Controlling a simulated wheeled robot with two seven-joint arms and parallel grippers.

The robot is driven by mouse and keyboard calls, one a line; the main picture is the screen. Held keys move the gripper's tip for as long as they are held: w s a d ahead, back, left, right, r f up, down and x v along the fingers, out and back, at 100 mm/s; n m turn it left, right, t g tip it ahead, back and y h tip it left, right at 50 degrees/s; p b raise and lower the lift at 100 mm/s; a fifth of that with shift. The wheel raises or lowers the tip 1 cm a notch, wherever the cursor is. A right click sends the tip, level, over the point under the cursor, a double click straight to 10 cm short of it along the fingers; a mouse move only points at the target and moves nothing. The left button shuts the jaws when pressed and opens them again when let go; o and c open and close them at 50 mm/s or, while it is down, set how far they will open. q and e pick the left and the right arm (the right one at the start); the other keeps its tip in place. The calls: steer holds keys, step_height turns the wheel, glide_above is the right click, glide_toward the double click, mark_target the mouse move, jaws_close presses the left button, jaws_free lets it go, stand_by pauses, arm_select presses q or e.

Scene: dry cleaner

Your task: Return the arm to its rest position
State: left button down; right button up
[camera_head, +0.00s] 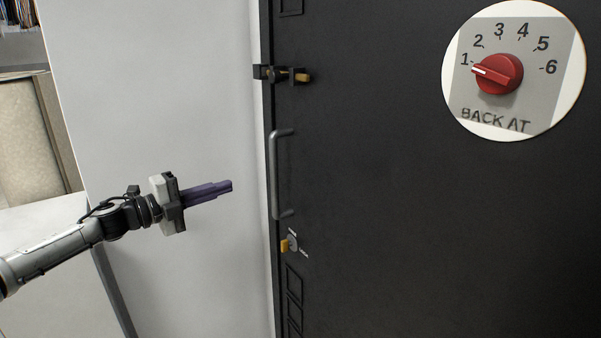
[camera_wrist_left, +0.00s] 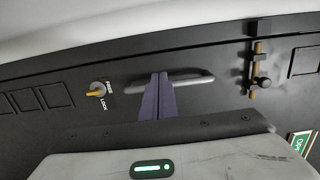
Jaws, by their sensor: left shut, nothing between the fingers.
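My left gripper (camera_head: 228,186) comes in from the left in the head view, its purple fingers shut with nothing between them. It points right, toward the dark door's vertical handle (camera_head: 278,174), with a visible gap in front of the pale wall. In the left wrist view the closed fingers (camera_wrist_left: 158,88) overlap the handle (camera_wrist_left: 190,79) in the picture; whether they touch cannot be told from that view alone. My right gripper is in neither view.
The black door (camera_head: 400,220) fills the right side. It carries a bolt latch (camera_head: 283,75), a lock with a yellow key (camera_head: 289,244), and a round sign (camera_head: 460,40) with a red dial (camera_head: 499,73) pointing at 1. A white surface (camera_head: 45,235) stands at lower left.

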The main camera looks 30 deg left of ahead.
arm_select(q)
steer(key=s+d+f+n+g+y, duration=0.1)
steer(key=s+d+f+n, duration=0.15)
steer(key=d+f, duration=0.45)
steer(key=s+d+f+n+y, duration=0.15)
steer(key=f+n, duration=0.25)
steer(key=f, duration=0.6)
steer(key=s+d+f+n+g+y, duration=0.1)
steer(key=s+d+f+n, duration=0.2)
steer(key=d+f, duration=0.45)
steer(key=s+d+f+n+g, duration=0.3)
steer(key=s+d+f+n, duration=0.2)
steer(key=s+d+f, duration=0.3)
steer(key=s+d+f+n+g, duration=0.3)
steer(key=s+d+f+n, duration=0.3)
steer(key=s, duration=0.8)
steer(key=d+f+y, duration=0.1)
steer(key=d+f, duration=0.1)
steer(key=d, duration=0.2)
steer(key=shift+s+d, duration=0.3)
steer(key=shift+d, duration=0.05)
